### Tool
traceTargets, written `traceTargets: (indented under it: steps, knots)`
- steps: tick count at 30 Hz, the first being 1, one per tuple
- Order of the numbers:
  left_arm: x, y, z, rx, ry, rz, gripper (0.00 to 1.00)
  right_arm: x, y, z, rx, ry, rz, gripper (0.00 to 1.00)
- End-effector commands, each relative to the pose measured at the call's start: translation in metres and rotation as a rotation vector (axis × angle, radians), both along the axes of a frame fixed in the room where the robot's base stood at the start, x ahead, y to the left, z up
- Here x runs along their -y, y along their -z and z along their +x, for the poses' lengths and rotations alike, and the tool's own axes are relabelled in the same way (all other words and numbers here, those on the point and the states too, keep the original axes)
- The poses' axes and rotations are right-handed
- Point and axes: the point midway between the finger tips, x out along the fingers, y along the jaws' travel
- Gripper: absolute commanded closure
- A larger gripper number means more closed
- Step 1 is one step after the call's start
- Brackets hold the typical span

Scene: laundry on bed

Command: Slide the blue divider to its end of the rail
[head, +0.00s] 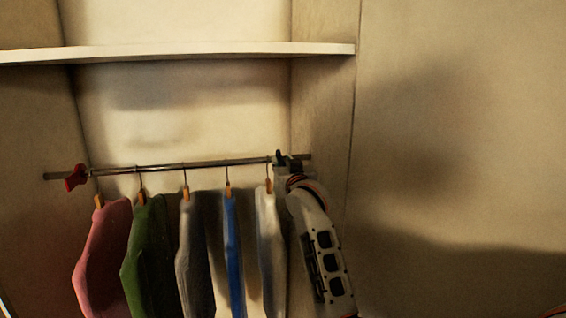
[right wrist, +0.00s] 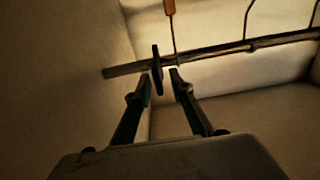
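A dark, flat divider (right wrist: 157,70) stands on the rail (right wrist: 125,70) in the right wrist view, near the rail's end. It looks almost black, with its blue hard to make out. My right gripper (right wrist: 161,76) is open, with one finger on each side of the divider. The divider is closer to the left finger in that view; contact cannot be told. In the head view my right gripper (head: 284,158) is at the right part of the rail (head: 205,163) and mostly hides the divider there. My left gripper is not in view.
A red divider (head: 75,178) sits near the rail's left end. Several hangers with clothes hang between, including a blue garment (head: 233,255) and a pale one (head: 270,245) beside my right arm. A shelf (head: 200,52) runs above. A side wall stands close at right.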

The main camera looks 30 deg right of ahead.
Motion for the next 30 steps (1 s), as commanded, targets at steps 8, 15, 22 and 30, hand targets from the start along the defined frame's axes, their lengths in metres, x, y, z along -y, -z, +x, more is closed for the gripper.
traceTargets:
  steps: [8, 15, 22, 30]
  knots:
    - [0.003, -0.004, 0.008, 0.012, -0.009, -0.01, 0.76, 0.0, 0.0, 0.0, 0.0, 0.0, 0.0, 0.93]
    - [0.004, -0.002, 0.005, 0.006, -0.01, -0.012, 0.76, 0.001, 0.0, 0.0, 0.0, 0.0, 0.0, 1.0]
    - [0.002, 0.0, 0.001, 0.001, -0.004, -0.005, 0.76, 0.028, 0.0, -0.007, -0.001, 0.003, -0.002, 1.0]
    - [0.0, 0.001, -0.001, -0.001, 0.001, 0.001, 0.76, 0.034, 0.0, -0.009, 0.0, 0.0, 0.0, 1.0]
